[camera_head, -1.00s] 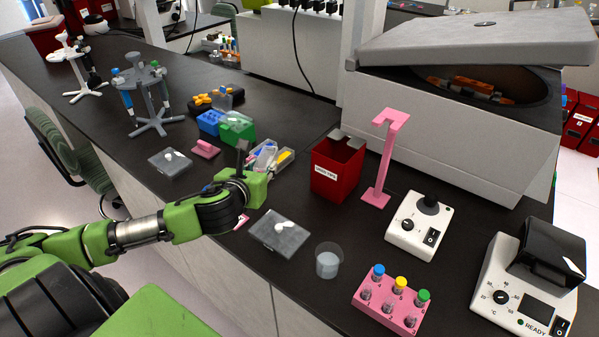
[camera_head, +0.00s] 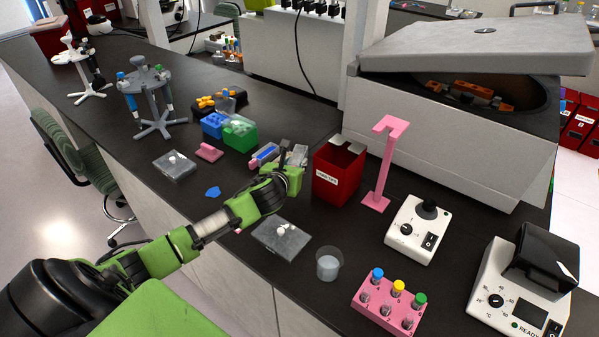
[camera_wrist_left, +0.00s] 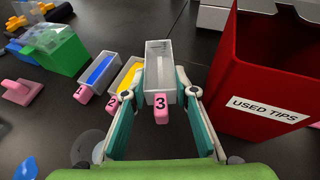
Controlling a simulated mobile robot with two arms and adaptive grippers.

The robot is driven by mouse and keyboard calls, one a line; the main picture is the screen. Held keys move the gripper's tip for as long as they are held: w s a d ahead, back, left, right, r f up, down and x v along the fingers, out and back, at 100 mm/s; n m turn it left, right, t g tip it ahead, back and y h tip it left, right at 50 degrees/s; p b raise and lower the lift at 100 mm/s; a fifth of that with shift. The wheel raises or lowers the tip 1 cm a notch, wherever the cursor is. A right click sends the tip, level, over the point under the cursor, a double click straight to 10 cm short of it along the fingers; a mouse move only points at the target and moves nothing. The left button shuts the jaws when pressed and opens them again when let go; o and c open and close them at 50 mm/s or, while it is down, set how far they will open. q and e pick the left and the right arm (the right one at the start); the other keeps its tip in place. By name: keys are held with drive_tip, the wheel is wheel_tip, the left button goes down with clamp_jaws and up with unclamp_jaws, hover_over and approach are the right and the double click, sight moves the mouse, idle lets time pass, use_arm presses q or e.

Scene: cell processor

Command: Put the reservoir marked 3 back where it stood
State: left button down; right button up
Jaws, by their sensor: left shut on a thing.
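The reservoir marked 3 (camera_wrist_left: 160,62) is a pale, open trough with a pink tag. My left gripper (camera_wrist_left: 160,92) is shut on it, one finger on each side. In the head view my left gripper (camera_head: 294,160) is just left of the red used-tips bin, with the pale reservoir (camera_head: 299,154) at its fingers. Reservoir 2 (camera_wrist_left: 130,76), with yellow inside, is directly left of reservoir 3. Reservoir 1 (camera_wrist_left: 99,74), with blue inside, is further left. I cannot tell how far reservoir 3 is above the bench. My right gripper is not in view.
The red used-tips bin (camera_wrist_left: 248,98) stands close on the right of the left gripper. A green box (camera_head: 240,133) and pink block (camera_head: 208,152) lie to the left.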

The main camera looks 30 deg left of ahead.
use_arm(q)
drive_tip(key=shift+w+d+f, duration=0.15)
drive_tip(key=shift+w+f, duration=0.85)
drive_tip(key=shift+f, duration=0.25)
drive_tip(key=shift+f+p, duration=0.3)
drive_tip(key=shift+f, duration=1.3)
drive_tip(key=c, duration=1.9)
unclamp_jaws()
drive_tip(key=shift+f, duration=0.1)
drive_tip(key=v, duration=1.2)
drive_tip(key=shift+b, duration=0.35)
